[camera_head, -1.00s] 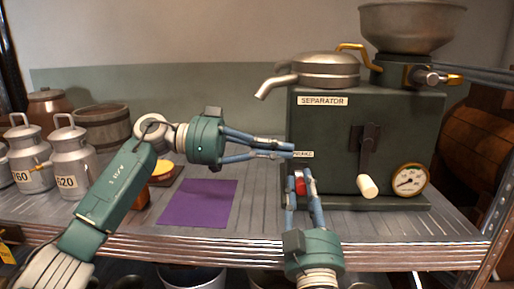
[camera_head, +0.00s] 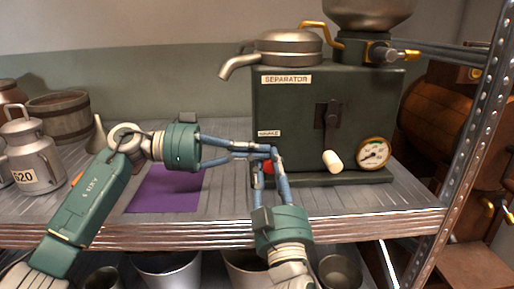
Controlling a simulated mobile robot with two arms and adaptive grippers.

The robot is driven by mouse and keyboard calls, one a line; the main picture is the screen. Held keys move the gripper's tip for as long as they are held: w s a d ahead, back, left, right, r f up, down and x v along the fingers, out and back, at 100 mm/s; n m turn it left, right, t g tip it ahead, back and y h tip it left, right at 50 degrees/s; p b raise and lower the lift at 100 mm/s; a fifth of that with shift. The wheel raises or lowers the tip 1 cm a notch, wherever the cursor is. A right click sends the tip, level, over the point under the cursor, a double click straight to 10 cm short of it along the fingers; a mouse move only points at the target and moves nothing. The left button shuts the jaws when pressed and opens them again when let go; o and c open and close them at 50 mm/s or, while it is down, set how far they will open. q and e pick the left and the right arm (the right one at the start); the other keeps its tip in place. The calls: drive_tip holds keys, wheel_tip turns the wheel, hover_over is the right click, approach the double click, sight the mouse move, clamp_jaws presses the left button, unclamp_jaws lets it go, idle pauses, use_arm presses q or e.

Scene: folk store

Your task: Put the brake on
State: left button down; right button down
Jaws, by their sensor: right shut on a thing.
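The dark green separator (camera_head: 293,110) stands on the metal shelf, marked by a "SEPARATOR" label. A small red part (camera_head: 268,168), apparently the brake, is low at its front left, below a small blurred label (camera_head: 269,133).
A crank with a white handle (camera_head: 332,161) and a round gauge (camera_head: 373,153) are on the separator's front right. A purple mat (camera_head: 165,190) lies left of it. Milk cans (camera_head: 33,155) and a wooden tub (camera_head: 60,117) stand at left. A metal post (camera_head: 462,150) bounds the right.

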drive_tip(key=c, duration=1.6)
unclamp_jaws()
drive_tip(key=shift+s+a+r, duration=0.1)
drive_tip(key=shift+a, duration=0.15)
drive_tip(key=shift+o, duration=0.6)
drive_tip(key=shift+a, duration=0.15)
use_arm(q)
drive_tip(key=shift+a+f, duration=0.1)
drive_tip(key=shift+f, duration=0.3)
